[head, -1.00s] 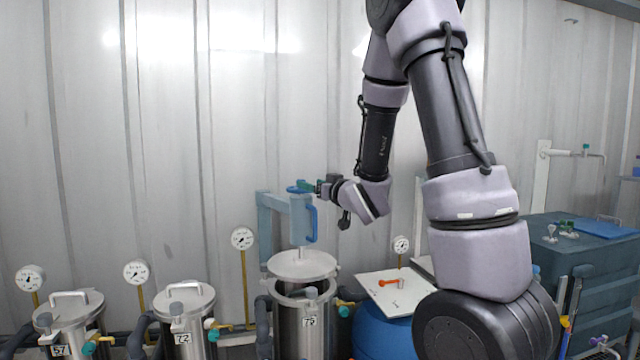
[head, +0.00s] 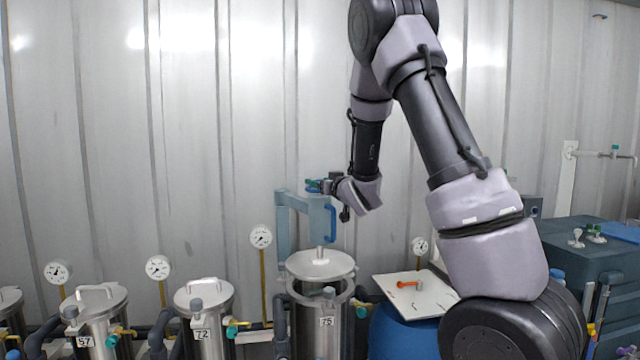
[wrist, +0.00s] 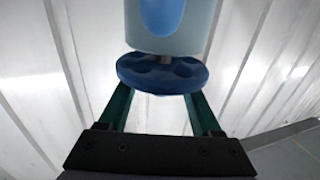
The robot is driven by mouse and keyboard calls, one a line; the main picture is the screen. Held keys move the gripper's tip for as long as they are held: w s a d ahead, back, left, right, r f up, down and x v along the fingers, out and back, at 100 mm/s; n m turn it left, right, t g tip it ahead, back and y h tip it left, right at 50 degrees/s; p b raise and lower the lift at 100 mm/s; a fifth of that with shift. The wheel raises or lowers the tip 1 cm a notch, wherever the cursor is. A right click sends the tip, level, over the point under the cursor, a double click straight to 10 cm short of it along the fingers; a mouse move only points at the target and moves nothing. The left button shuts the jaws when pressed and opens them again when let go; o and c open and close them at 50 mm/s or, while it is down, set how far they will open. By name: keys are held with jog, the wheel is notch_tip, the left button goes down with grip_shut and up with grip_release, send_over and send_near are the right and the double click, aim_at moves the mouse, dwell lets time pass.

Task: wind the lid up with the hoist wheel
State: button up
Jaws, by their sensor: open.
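The blue hoist wheel (wrist: 162,75), a round disc with dimples, is close ahead in the wrist view, under a pale blue cylinder (wrist: 170,25). My gripper (wrist: 160,98) is open, its two teal fingers reaching to the left and right parts of the wheel. The wheel's edge hides the fingertips, so contact cannot be told. In the head view my gripper (head: 318,186) is at the top of the blue-grey hoist post (head: 283,235). The round steel lid (head: 320,264) hangs below the hoist arm, a little above the open rim (head: 345,292) of the steel vessel (head: 318,335).
Closed vessels (head: 203,297) with gauges (head: 158,268) stand to the left. On the right a white board (head: 430,285) with an orange tool (head: 409,284) lies on a blue drum (head: 392,328). A dark teal cabinet (head: 575,255) stands further right. The ribbed wall is behind.

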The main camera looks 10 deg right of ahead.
grip_shut()
jog(key=shift+d+n+g+y, duration=0.15)
jog(key=shift+n+g+y, duration=0.35)
jog(key=shift+n+y, duration=0.55)
jog(key=shift+n+g+y, duration=0.8)
jog(key=shift+n+y, duration=0.05)
jog(key=shift+y, duration=0.8)
jog(key=shift+a, duration=0.2)
